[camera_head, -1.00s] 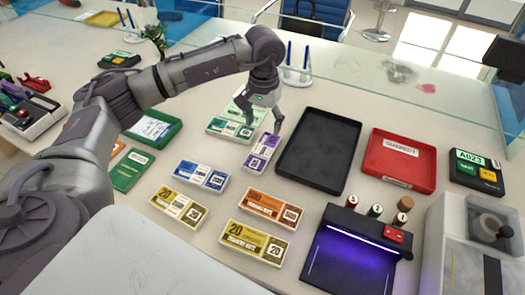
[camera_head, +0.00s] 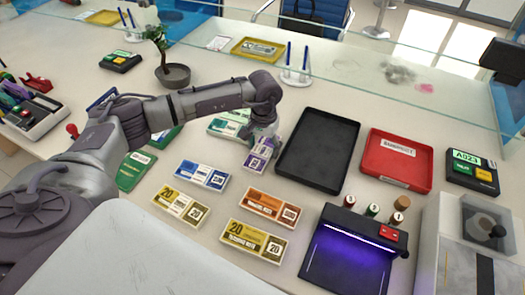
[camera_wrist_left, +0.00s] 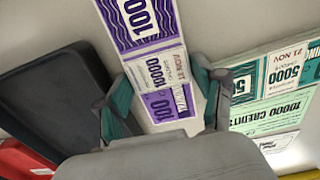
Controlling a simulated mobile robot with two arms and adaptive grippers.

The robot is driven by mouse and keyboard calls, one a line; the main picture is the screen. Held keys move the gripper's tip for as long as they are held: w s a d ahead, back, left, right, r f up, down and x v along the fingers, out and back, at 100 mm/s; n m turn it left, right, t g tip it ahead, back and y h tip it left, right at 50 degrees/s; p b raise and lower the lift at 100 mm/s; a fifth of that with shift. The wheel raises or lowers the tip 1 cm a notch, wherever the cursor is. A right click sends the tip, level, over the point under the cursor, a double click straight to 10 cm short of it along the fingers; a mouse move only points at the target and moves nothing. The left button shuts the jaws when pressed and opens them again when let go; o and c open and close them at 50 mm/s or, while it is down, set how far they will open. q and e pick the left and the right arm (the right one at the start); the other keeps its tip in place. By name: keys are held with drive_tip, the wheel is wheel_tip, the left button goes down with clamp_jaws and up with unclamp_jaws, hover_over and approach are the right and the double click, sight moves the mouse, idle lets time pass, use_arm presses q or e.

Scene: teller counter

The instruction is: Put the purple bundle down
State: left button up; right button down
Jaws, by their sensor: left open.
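The purple bundle (camera_head: 257,160) lies on the pale counter just left of the empty black tray (camera_head: 318,148). My left gripper (camera_head: 263,142) is low over its far end and partly hides it. In the left wrist view the purple bundle (camera_wrist_left: 148,22) runs between the two green-tipped fingers of my left gripper (camera_wrist_left: 163,88). The fingers stand open on either side of it; whether either touches it I cannot tell. My right gripper is not in view.
Green bundles (camera_head: 225,126) lie close left of my gripper. Blue (camera_head: 202,175), orange (camera_head: 270,207) and yellow (camera_head: 180,207) bundles lie nearer. A red tray (camera_head: 397,160) and a purple-lit device (camera_head: 352,252) stand to the right. A glass screen crosses behind.

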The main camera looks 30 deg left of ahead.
sight(264, 149)
use_arm(q)
drive_tip(key=c, duration=1)
drive_tip(key=shift+o, duration=0.2)
drive_tip(key=shift+r, duration=0.15)
drive_tip(key=shift+w+r, duration=0.1)
drive_tip(key=shift+r, duration=0.1)
wheel_tip(264, 149, up, 4)
drive_tip(key=shift+f+b, duration=0.15)
drive_tip(key=shift+b, duration=0.45)
drive_tip(key=s+d+r+b, duration=0.1)
drive_tip(key=s+d+r, duration=0.5)
drive_tip(key=d, duration=0.3)
drive_tip(key=shift+s+d+r+b, duration=0.25)
drive_tip(key=shift+d+r+b, duration=0.05)
drive_tip(key=shift+d+r, duration=0.1)
